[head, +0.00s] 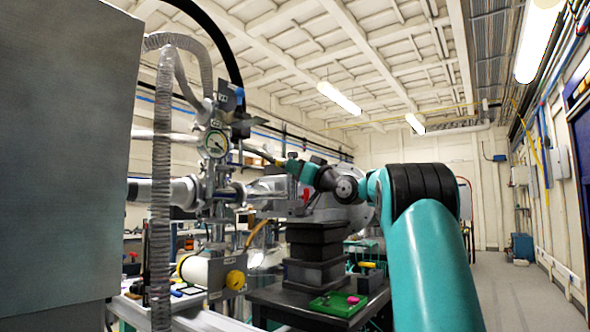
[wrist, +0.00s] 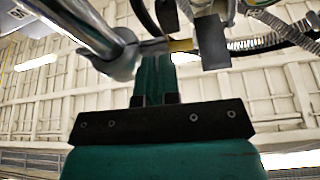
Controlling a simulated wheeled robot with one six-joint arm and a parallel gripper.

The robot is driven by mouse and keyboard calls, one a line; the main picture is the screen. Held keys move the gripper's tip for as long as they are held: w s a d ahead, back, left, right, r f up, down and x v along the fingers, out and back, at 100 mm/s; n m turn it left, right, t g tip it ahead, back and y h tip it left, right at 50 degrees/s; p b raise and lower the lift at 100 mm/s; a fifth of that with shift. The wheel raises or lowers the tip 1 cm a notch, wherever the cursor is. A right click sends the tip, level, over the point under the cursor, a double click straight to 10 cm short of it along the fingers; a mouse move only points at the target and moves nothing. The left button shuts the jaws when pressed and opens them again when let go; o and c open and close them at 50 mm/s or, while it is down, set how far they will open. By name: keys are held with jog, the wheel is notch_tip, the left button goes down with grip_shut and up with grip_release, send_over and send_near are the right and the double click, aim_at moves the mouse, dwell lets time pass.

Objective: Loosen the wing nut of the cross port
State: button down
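The metal vacuum cross (head: 220,190) stands left of centre in the head view, under a round dial gauge (head: 216,142). My gripper (head: 250,153) reaches in from the right, close to the upper part of the cross. In the wrist view its two teal fingers (wrist: 157,76) lie close together, pointing at the end of a metal pipe (wrist: 92,27). A small brass-coloured piece (wrist: 182,45) sits just beyond the fingertips, at right. I cannot make out the wing nut with certainty. The fingertips are partly lost against dark parts, so contact or grip cannot be judged.
A large grey cabinet (head: 65,160) fills the left side. A ribbed hose (head: 160,200) hangs between it and the cross. A dark table (head: 315,312) below carries a green tray (head: 338,304).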

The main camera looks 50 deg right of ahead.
jog(key=c, duration=1.3)
grip_release()
jog(key=shift+w, duration=0.1)
jog(key=shift+r, duration=0.15)
jog(key=s+a+r+m+g+h+p, duration=0.1)
jog(key=s+a+m+g+h+p, duration=0.2)
jog(key=s+m+p, duration=0.75)
jog(key=s+a+m+g+h+p, duration=0.35)
jog(key=s+m+p, duration=0.25)
jog(key=m+p, duration=0.9)
jog(key=w+a+f+n+g+y+p, duration=0.1)
jog(key=a+f+n+g+y, duration=0.1)
jog(key=a+n, duration=0.3)
jog(key=w+a+f+n+g+y+p, duration=0.1)
jog(key=a+n+y, duration=0.3)
jog(key=a, duration=0.6)
jog(key=w+a+f+n+g+y+p, duration=0.1)
jog(key=w+a+f+n+g+y, duration=0.2)
jog(key=a, duration=0.4)
jog(key=shift+w+a+f+n+y+p, duration=0.1)
jog(key=shift+f+n+y+p, duration=0.25)
jog(key=shift+n, duration=0.35)
jog(key=shift+w+a+f+n+y+p, duration=0.1)
jog(key=shift+n+y, duration=0.3)
jog(key=shift+n, duration=0.25)
